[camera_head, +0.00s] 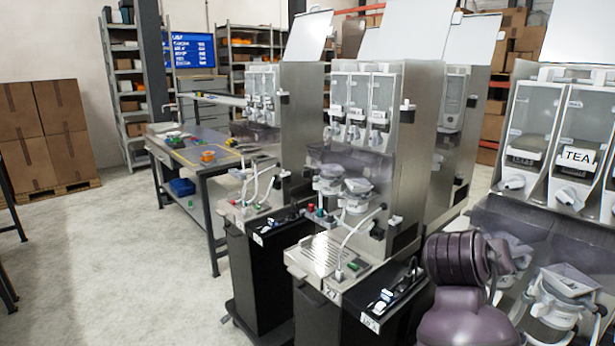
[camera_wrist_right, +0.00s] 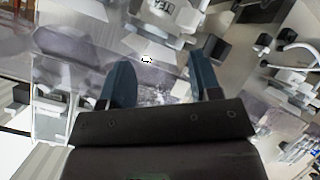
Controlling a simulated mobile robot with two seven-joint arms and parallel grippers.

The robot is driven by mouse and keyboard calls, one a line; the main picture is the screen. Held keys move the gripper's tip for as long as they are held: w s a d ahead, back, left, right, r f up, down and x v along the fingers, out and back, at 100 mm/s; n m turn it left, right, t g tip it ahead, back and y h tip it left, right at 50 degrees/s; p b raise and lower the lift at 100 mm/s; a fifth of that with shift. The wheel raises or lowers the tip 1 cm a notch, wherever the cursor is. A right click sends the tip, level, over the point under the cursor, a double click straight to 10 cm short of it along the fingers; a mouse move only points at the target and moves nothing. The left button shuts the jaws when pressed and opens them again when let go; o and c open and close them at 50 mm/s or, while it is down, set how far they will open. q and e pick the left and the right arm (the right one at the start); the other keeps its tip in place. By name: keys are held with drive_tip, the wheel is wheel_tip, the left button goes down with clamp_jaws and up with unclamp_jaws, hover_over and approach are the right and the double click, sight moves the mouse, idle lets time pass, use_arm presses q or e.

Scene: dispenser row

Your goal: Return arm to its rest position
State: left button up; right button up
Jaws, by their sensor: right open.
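My right gripper (camera_wrist_right: 163,78) shows in the wrist view. Its two blue-grey fingers are apart with nothing between them. In the head view only purple links of my right arm (camera_head: 462,300) show at the lower right, in front of the near dispenser (camera_head: 500,222); the gripper itself does not show there. This dispenser has clear canisters, one with a TEA label (camera_head: 577,156). In the wrist view, the fingers point towards a dispenser's clear panel and white parts, seen tilted and close. Whether they touch it I cannot tell. My left gripper is not in view.
More dispensers stand in a row, including a middle one (camera_head: 428,110) with hoses and a drip tray (camera_head: 322,254). Behind is a workbench (camera_head: 225,165) with a blue bin (camera_head: 182,187). Boxes (camera_head: 40,130) stand on a pallet. The floor at left (camera_head: 120,260) is largely clear.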

drive_tip(key=s+f+n+g+y, duration=0.1)
drive_tip(key=s+f+y, duration=0.1)
drive_tip(key=s+f, duration=0.55)
drive_tip(key=s+f+n+y, duration=0.2)
drive_tip(key=s+f, duration=0.3)
drive_tip(key=f, duration=0.5)
drive_tip(key=s+a+f+g+y, duration=0.15)
drive_tip(key=s+f, duration=0.25)
drive_tip(key=s, duration=0.4)
drive_tip(key=s+a+f+g+y, duration=0.1)
drive_tip(key=s+a+f+y, duration=0.2)
drive_tip(key=s, duration=0.5)
drive_tip(key=w+f+t, duration=0.3)
drive_tip(key=f+t, duration=0.1)
drive_tip(key=f, duration=0.2)
drive_tip(key=w+d+f+n+t+y+b, duration=0.1)
drive_tip(key=w+f+t, duration=0.2)
drive_tip(key=f, duration=0.4)
drive_tip(key=shift+w+t, duration=0.35)
drive_tip(key=shift+w, duration=0.1)
drive_tip(key=shift+f, duration=0.1)
